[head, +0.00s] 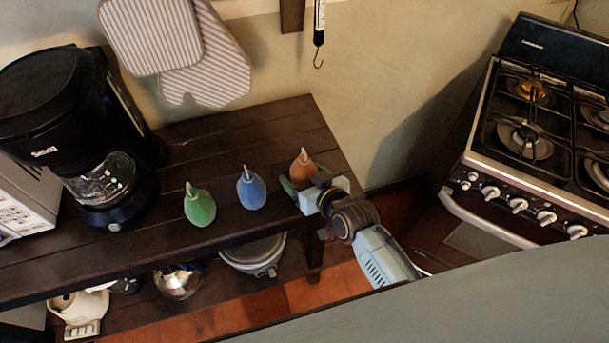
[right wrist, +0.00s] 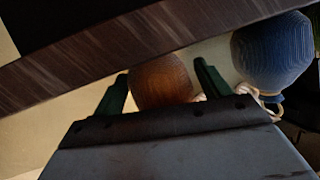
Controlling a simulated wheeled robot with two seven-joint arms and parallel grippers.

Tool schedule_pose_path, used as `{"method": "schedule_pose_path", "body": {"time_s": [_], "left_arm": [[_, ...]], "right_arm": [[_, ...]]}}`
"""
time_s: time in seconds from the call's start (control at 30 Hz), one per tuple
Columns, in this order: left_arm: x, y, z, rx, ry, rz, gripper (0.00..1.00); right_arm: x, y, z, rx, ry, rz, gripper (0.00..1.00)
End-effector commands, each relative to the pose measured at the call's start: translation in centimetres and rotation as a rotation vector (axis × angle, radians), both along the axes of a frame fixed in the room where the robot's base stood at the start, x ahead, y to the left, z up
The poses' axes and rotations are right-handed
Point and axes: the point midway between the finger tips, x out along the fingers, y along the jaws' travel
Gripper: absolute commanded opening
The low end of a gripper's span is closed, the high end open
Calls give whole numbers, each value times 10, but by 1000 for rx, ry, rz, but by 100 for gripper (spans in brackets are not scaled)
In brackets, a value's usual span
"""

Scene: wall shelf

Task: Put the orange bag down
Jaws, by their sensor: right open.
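The orange bag (head: 302,168), pear-shaped with a thin pale tip, is upright on the dark wooden shelf (head: 240,140) near its right end. My right gripper (head: 304,182) is at its front side. In the right wrist view, the orange bag (right wrist: 161,80) is between the two spread green fingers of the right gripper (right wrist: 160,72), with gaps beside it. The bag's base seems to rest on the plank. My left gripper is not in view.
A blue bag (head: 251,190) and a green bag (head: 200,206) stand left of the orange one. A coffee maker (head: 75,135) stands further left. Pots (head: 255,254) sit on the lower level. A stove (head: 530,140) is at the right. The plank behind the bags is clear.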

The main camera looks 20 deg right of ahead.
Motion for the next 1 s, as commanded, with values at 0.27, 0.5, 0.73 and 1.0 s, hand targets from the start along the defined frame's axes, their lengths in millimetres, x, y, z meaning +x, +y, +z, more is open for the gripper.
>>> {"method": "schedule_pose_path", "body": {"time_s": [0.27, 0.5, 0.73, 1.0], "left_arm": [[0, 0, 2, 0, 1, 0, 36], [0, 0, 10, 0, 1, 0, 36], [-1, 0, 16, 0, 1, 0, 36], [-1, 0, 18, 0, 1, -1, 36]], "right_arm": [[-1, -5, -1, -7, 12, -5, 81], [-26, -10, 19, -6, 10, -3, 81], [-72, -22, 38, -7, 9, -2, 81], [-103, -30, 53, -4, 6, -3, 81]]}}
